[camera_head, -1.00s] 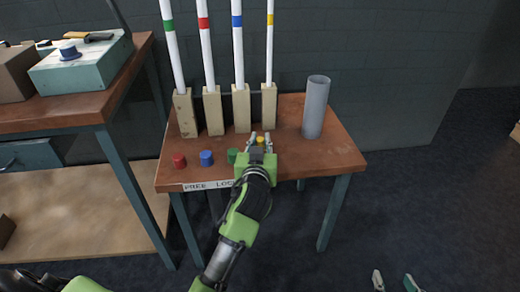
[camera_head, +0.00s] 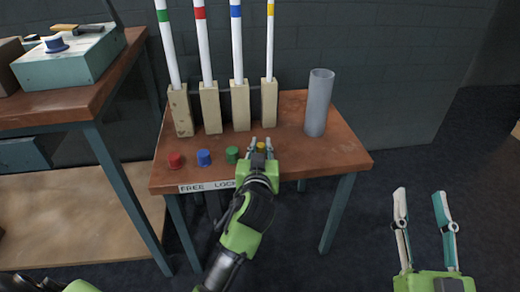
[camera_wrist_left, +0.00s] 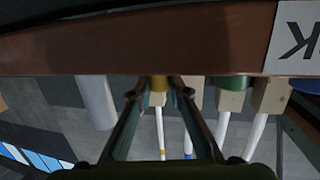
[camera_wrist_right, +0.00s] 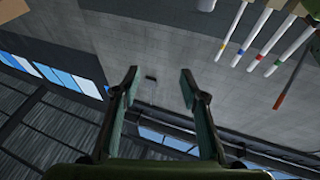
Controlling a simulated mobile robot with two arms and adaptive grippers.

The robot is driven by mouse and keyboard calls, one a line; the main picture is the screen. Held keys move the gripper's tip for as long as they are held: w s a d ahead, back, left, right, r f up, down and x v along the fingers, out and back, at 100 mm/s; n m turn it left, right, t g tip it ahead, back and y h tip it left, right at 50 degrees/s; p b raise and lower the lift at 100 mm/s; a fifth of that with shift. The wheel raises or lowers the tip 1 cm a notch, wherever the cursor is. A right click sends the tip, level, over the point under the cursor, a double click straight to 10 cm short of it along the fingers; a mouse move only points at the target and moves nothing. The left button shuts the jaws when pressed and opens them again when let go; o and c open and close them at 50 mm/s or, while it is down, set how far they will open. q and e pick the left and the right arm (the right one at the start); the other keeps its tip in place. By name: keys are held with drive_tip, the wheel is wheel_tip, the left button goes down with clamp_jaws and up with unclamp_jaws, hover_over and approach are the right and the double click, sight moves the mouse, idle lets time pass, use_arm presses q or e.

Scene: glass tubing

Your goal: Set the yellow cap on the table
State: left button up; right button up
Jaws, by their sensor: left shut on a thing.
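The small yellow cap (camera_head: 261,146) is at the front middle of the wooden table (camera_head: 325,160), right of the green cap (camera_head: 232,154). My left gripper (camera_head: 262,143) reaches over the table's front edge and is shut on the yellow cap. In the left wrist view the yellow cap (camera_wrist_left: 159,84) shows between the fingertips, close to the table edge. I cannot tell whether its underside touches the table top. My right gripper (camera_head: 422,194) is open and empty, off to the right of the table.
A red cap (camera_head: 175,160) and a blue cap (camera_head: 204,157) stand left of the green one. Several white tubes with coloured bands stand in wooden blocks (camera_head: 210,108) behind. A grey cylinder (camera_head: 318,104) stands at back right. The table's right front is clear.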

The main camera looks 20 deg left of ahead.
use_arm(q)
drive_tip(key=shift+f, duration=0.25)
use_arm(e)
drive_tip(key=shift+s+a+r+t+y, duration=0.15)
drive_tip(key=shift+s+r+t, duration=0.1)
drive_tip(key=shift+r, duration=0.25)
drive_tip(key=shift+s+d+r+t+y, duration=0.1)
drive_tip(key=shift+r+t+y, duration=0.15)
drive_tip(key=shift+r, duration=0.2)
drive_tip(key=shift+s+a+r+t+y, duration=0.1)
drive_tip(key=shift+s+r+t, duration=0.15)
drive_tip(key=shift+r, duration=0.25)
use_arm(q)
drive_tip(key=shift+f, duration=0.15)
use_arm(e)
drive_tip(key=shift+r, duration=0.15)
use_arm(q)
drive_tip(key=o, duration=0.7)
use_arm(e)
drive_tip(key=shift+s+r+t, duration=0.15)
drive_tip(key=shift+r+t, duration=0.05)
drive_tip(key=shift+t, duration=0.05)
